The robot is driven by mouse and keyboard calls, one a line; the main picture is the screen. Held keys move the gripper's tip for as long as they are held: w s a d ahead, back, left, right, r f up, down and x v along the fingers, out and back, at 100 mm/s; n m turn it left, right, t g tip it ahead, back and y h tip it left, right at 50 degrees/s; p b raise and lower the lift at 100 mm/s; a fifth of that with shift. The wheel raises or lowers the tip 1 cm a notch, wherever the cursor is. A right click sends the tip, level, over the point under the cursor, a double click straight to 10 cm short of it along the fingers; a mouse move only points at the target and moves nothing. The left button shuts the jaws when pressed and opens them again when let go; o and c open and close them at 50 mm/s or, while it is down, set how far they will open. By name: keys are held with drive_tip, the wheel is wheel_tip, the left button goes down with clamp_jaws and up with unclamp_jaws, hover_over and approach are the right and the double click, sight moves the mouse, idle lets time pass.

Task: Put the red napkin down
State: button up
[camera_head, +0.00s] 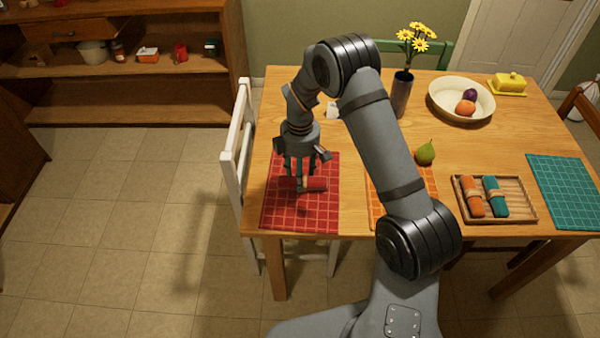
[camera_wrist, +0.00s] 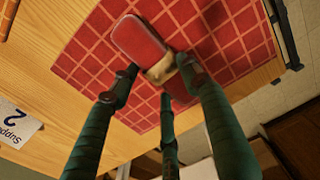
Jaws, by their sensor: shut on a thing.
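The red napkin (camera_head: 316,184) is rolled, with a pale ring around its middle. My gripper (camera_head: 302,178) is shut on it above the red checked placemat (camera_head: 290,213) at the table's left end. A dark shadow lies on the placemat below the roll, so it appears slightly raised. In the wrist view the napkin (camera_wrist: 138,38) and its ring sit between my green-dark fingers (camera_wrist: 160,85), over the placemat (camera_wrist: 85,62). Part of the roll is hidden behind the fingers.
A wooden tray (camera_head: 511,218) holds an orange and a teal rolled napkin. An orange placemat (camera_head: 377,213), a pear (camera_head: 425,152), a vase (camera_head: 401,95) and a fruit bowl (camera_head: 440,97) are on the table. A white chair (camera_head: 236,160) stands at its left edge.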

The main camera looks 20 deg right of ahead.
drive_tip(key=shift+f, duration=0.25)
drive_tip(key=o, duration=1.1)
drive_tip(key=shift+o, duration=0.2)
wheel_tip(320, 180, up, 12)
drive_tip(key=shift+r, duration=0.25)
